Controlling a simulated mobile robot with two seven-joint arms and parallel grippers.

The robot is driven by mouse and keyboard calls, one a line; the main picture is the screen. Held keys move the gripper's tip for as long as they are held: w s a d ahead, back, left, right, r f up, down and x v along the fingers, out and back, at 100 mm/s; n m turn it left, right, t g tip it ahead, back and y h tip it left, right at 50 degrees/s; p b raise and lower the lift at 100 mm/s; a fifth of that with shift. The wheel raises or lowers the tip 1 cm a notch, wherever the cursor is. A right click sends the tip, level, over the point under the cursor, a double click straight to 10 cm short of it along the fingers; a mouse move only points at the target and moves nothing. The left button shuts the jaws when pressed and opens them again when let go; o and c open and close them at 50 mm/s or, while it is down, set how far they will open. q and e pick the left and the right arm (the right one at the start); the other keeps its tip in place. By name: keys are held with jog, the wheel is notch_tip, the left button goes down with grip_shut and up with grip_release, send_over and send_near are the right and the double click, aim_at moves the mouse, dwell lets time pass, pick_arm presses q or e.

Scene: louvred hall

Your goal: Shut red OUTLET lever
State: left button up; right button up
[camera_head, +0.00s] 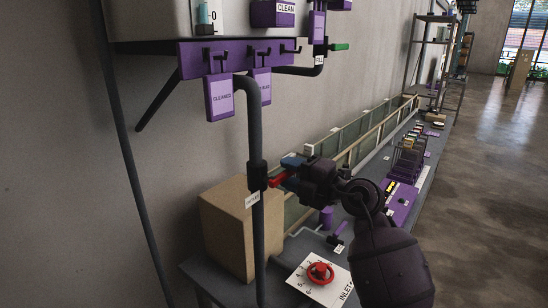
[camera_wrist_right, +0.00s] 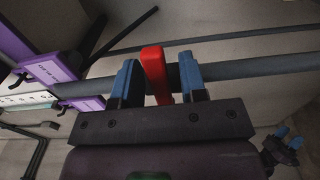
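The red lever (camera_head: 278,181) sticks out to the right from a dark fitting (camera_head: 257,176) on the vertical pipe, above a white label (camera_head: 252,200) too small to read surely. My right gripper (camera_head: 291,166) is at the lever, reaching in from the right. In the right wrist view the red lever (camera_wrist_right: 154,72) stands between the two blue fingertips of my right gripper (camera_wrist_right: 160,78). A gap shows between lever and right finger; the left finger is very close, contact unclear. What seems to be my left gripper (camera_wrist_right: 284,140) shows small at the lower right; its opening is unclear.
A cardboard box (camera_head: 230,228) stands behind the pipe. A red round knob (camera_head: 320,272) on a white INLET plate sits below on the bench. Purple tags (camera_head: 219,98) hang above. A green lever (camera_head: 339,47) is at the upper pipe. The floor at right is clear.

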jog(key=shift+o, duration=0.7)
jog(key=shift+d, duration=0.1)
jog(key=v, duration=0.7)
jog(key=shift+r, duration=0.1)
jog(key=b+v, duration=0.1)
jog(key=v, duration=0.9)
jog(key=shift+s+d+b, duration=0.25)
jog(key=shift+b, duration=0.1)
dwell(0.5)
